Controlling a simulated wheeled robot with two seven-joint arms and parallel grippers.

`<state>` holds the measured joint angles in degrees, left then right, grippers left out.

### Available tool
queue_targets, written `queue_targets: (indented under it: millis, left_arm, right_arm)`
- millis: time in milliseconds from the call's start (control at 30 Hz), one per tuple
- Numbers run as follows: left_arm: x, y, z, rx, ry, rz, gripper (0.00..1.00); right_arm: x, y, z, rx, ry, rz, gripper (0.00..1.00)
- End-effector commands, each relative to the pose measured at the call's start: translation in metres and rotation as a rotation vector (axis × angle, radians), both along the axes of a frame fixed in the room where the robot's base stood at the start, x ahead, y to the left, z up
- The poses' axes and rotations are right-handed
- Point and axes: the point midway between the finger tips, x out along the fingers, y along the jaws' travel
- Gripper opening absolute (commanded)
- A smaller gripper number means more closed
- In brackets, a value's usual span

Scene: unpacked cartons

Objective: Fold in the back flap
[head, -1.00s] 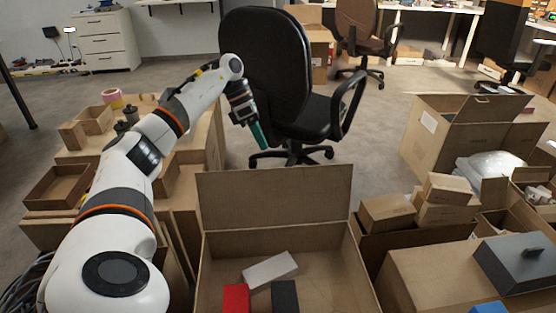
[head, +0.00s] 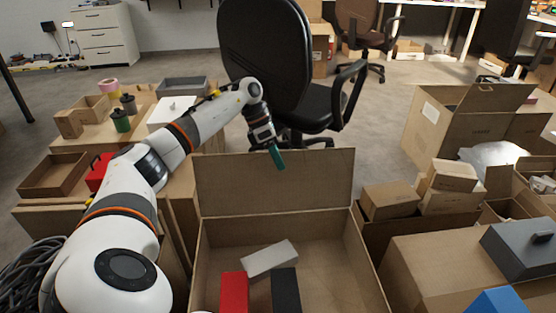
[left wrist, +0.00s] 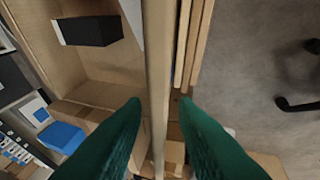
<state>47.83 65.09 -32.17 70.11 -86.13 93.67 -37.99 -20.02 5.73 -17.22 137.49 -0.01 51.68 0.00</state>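The open carton (head: 368,270) stands at the bottom centre of the head view. Its back flap (head: 315,185) stands up along the far side. My left gripper (head: 277,158) is at the flap's top edge, near the middle, with a green finger overlapping the near face. In the left wrist view its two green fingers (left wrist: 160,108) are apart. The flap's edge (left wrist: 157,70) runs between them, and I cannot tell whether either finger touches it. Inside the carton lie a red box (head: 234,292), a black box (head: 285,290) and a light grey box (head: 270,258). My right gripper is not in view.
A black office chair (head: 265,50) stands behind the flap. Stacked cartons and trays (head: 55,175) are on the left. Small boxes (head: 390,201) and a grey case (head: 525,255) are on the right. A blue object (head: 497,300) shows at the bottom right.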

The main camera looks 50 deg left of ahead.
Motion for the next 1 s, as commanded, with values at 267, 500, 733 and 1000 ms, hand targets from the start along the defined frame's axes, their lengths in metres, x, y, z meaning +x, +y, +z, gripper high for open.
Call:
queue_targets:
  millis: [267, 500, 733, 1000]
  left_arm:
    - [0.0006, -0.0015, -0.0022, -0.001, -0.001, 0.0, 0.26]
    - [0.0005, -0.0014, -0.0022, 0.0, 0.0, 0.0, 0.0]
    - [0.0005, -0.0014, -0.0022, 0.0, 0.0, 0.0, 0.0]
    - [0.0005, -0.0013, -0.0021, -0.001, -0.001, 0.0, 0.0]
  right_arm:
    - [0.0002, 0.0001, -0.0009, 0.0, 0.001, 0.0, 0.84]
    - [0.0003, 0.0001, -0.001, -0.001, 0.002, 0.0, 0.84]
    - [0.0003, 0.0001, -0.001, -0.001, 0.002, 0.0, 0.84]
    - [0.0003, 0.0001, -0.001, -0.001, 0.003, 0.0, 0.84]
